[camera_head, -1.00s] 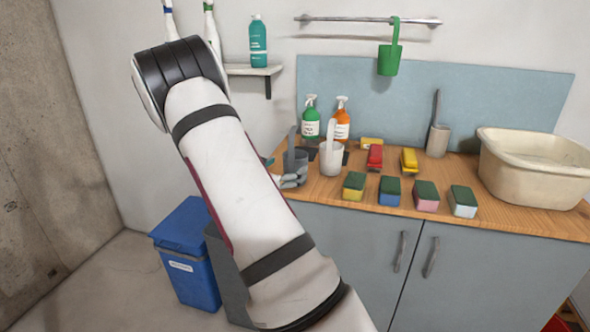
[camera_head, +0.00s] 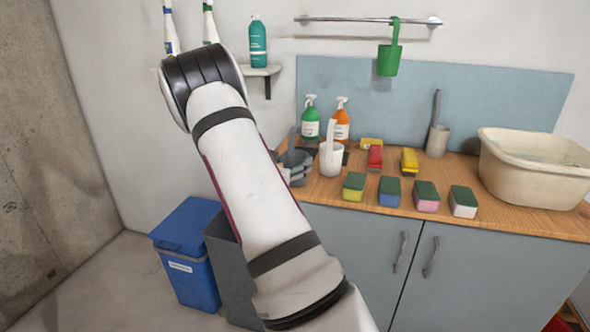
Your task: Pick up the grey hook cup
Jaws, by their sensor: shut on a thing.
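The dark grey hook cup (camera_head: 292,140) is at the left end of the wooden counter, largely hidden by my arm and gripper; only part of its upright hook handle and body shows.
A white hook cup (camera_head: 331,158) stands close on the right. Green (camera_head: 310,122) and orange (camera_head: 341,122) spray bottles stand behind. Several sponges (camera_head: 389,190) line the front edge. A green hook cup (camera_head: 389,59) hangs on the rail (camera_head: 350,20). A basin (camera_head: 535,170) is far right.

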